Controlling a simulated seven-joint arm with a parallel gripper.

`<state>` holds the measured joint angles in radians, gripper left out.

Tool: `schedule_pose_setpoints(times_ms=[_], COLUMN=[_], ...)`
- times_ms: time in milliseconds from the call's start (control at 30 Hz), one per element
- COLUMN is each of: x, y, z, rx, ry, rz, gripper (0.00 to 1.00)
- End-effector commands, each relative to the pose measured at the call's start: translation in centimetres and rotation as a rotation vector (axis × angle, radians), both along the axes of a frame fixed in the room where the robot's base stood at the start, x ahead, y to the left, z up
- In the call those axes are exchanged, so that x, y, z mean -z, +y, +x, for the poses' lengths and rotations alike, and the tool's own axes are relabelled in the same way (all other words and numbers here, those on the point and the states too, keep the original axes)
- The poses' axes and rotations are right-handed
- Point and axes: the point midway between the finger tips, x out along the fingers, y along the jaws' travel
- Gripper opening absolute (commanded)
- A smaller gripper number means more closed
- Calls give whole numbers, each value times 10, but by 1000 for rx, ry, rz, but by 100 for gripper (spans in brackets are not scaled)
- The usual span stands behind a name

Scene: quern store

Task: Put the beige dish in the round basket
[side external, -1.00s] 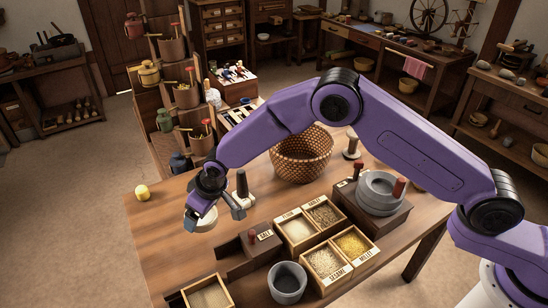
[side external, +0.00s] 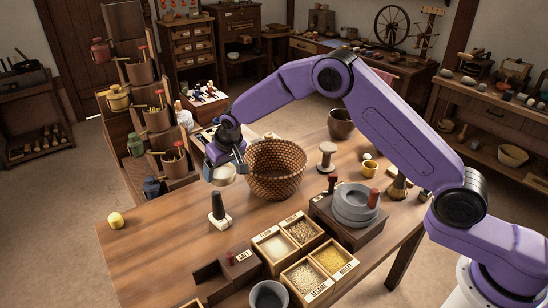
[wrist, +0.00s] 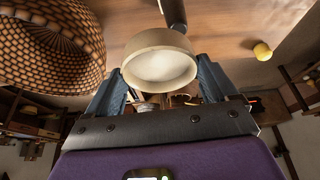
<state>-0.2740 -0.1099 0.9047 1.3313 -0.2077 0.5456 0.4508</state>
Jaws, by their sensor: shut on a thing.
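The beige dish (side external: 224,175) is a small round, shallow dish. My gripper (side external: 226,168) is shut on it and holds it just left of the round basket (side external: 277,170), apparently above the table. The basket is woven brown and open at the top, standing on the table. In the wrist view the dish (wrist: 160,62) sits between the blue-grey fingers (wrist: 160,82), its pale round face toward the camera. The basket (wrist: 50,45) fills the upper left of that view.
A dark-handled pestle (side external: 219,211) stands in front of the dish. A spool-like wooden stand (side external: 327,157) and a stone quern (side external: 354,205) stand right of the basket. Grain boxes (side external: 288,252) lie in front. A yellow piece (side external: 116,220) sits at the left; the table's left part is mostly clear.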

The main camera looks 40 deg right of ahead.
Motion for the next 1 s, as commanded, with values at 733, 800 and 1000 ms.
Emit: schedule_pose_setpoints(times_ms=[733, 800, 1000], x=[19, 27, 49], y=[-209, -209, -208], z=[38, 37, 38], rx=[486, 485, 484], ry=[-6, -7, -9], rz=[-4, -4, -3], gripper=[51, 51, 51])
